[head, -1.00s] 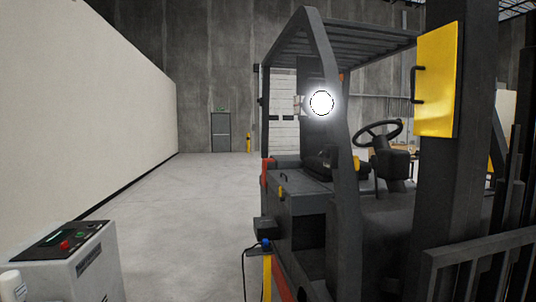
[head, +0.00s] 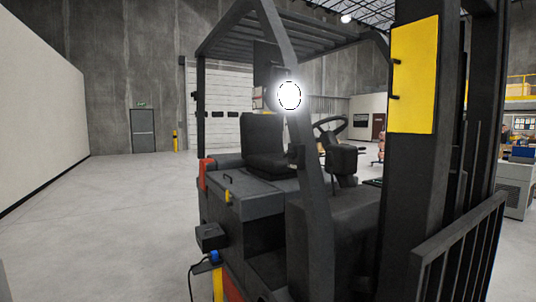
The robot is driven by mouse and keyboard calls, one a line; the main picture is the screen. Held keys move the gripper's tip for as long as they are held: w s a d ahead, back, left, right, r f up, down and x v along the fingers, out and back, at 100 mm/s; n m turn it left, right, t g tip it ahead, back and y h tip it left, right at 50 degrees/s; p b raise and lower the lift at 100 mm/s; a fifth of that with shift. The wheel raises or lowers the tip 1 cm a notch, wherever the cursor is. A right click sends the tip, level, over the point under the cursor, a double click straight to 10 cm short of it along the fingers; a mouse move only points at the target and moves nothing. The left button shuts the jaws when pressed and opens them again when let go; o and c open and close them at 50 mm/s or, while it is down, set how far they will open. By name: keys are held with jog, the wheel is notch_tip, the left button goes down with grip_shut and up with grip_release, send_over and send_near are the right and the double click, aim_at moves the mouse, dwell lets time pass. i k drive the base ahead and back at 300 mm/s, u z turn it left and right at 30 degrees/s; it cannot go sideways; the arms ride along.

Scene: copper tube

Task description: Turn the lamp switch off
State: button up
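A lamp (head: 289,95) glows bright white on the front pillar of a dark grey forklift (head: 335,225). A small dark box (head: 296,155) sits on the same pillar below the lamp; I cannot tell whether it is the lamp switch. No other part is clearly a switch. My gripper is not in view.
The forklift fills the middle and right, with a yellow panel (head: 414,75) on its mast and a fork backrest (head: 460,250) in front. A dark box (head: 210,237) and a blue-capped yellow post (head: 215,272) stand at its left. Open floor (head: 110,220) lies left.

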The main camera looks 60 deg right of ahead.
aim_at(290, 152)
jog(key=z, duration=0.6)
jog(key=i, duration=0.9)
jog(key=z, duration=0.85)
